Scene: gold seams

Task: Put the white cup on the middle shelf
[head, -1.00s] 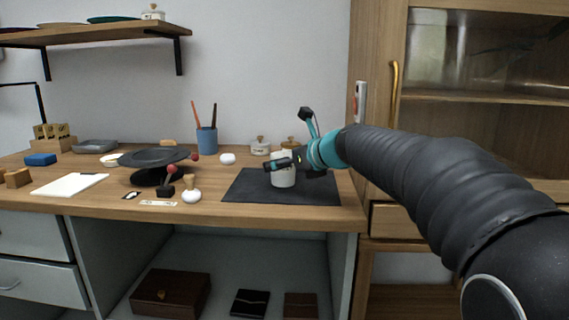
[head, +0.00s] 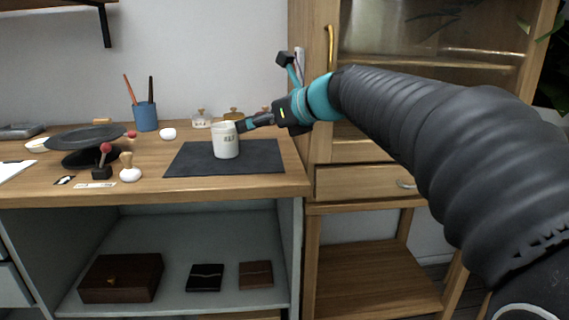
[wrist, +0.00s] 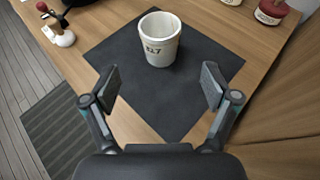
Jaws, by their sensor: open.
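The white cup (head: 226,141) stands upright on a dark mat (head: 190,162) on the wooden desk. It has dark lettering on its side. In the wrist view the cup (wrist: 160,42) is ahead of my gripper (wrist: 160,88), whose two fingers are spread with nothing between them. In the head view my gripper (head: 246,125) is just right of the cup's rim. A glass-door cabinet (head: 430,52) with shelves stands right of the desk; which shelf is the middle one is not clear from this view.
A grey-black wheel (head: 88,137), stamps (head: 131,170) and a blue pen pot (head: 145,116) are left of the mat. Small lidded jars (head: 202,119) stand behind it. A brown box (head: 121,278) lies under the desk. The cabinet has a gold handle (head: 331,48) and a drawer (head: 365,181).

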